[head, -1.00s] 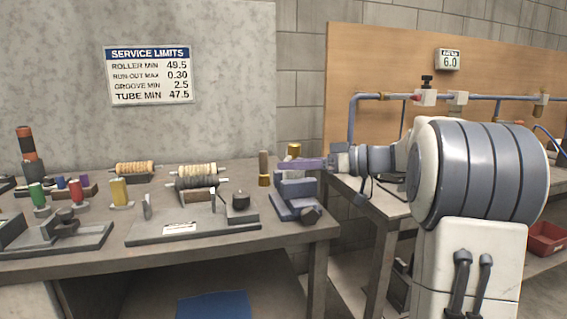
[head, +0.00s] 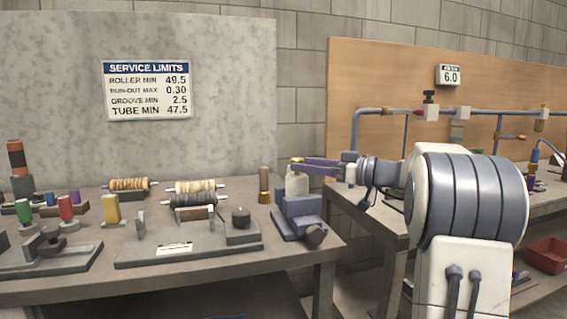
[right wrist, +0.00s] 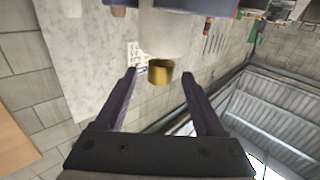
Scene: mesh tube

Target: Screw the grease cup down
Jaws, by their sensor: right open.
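The grease cup shows as a brass cap (head: 296,161) on top of a white cylinder (head: 297,184), upright on a blue-grey vise-like block (head: 300,206) at the table's right end. In the right wrist view the picture is turned over, and the brass cap (right wrist: 160,73) hangs below the white cylinder (right wrist: 163,38). My right gripper (head: 306,163) is open, with its purple fingers at the height of the cap. In the wrist view its fingertips stand on either side of the cap, with gaps showing. My left gripper is not in view.
A brown cylinder with a brass base (head: 264,188) stands close left of the block. A grey fixture plate (head: 150,257) with rollers lies further left. A second bench (head: 390,220) with pipework stands behind my right arm.

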